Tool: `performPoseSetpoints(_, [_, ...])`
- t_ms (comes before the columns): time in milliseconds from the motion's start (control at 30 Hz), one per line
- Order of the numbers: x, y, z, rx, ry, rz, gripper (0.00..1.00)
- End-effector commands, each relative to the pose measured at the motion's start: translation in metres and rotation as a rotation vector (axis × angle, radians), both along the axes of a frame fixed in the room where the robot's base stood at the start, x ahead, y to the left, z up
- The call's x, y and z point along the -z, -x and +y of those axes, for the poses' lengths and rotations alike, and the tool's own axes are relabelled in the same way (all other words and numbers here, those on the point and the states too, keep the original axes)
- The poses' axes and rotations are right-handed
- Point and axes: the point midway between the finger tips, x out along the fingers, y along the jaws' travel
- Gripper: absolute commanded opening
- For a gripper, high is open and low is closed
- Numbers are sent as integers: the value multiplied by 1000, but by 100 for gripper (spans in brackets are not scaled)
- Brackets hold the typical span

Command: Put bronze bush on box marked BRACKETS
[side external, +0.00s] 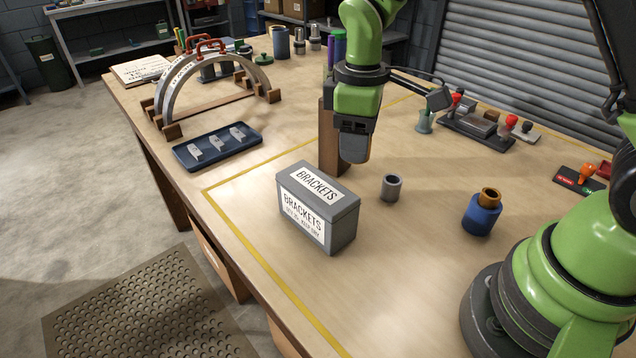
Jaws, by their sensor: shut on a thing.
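The grey box marked BRACKETS (343,222) stands upright near the left front of the bench, with white labels on its lid and side. A bronze-brown ring, which looks like the bronze bush (489,195), sits upright at the top of a blue cylinder (481,217) to the right. My gripper (354,154) points down behind and above the box, a little to its right. It is shut, but its dark fingers hide what is between them. A tall brown block (330,140) shows just left of my gripper, partly behind it; I cannot tell whether they touch.
A grey hollow bush (391,187) stands right of the box. A dark blue tray (217,146) with metal pieces and a metal arch on wooden supports (210,80) are at the left. Stamps on a dark stand (476,128) are at the back right. Bench between bushes is clear.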

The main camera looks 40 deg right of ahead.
Motion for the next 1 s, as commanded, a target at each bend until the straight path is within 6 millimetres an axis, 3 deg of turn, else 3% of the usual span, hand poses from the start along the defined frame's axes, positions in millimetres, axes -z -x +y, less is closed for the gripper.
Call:
performPoseSetpoints(100, [-21, -21, 22, -39, -2, -8, 10])
performPoseSetpoints(367, [-46, -36, 46, -72, -8, -4, 10])
performPoseSetpoints(1000, [43, -37, 48, -73, -8, 0, 10])
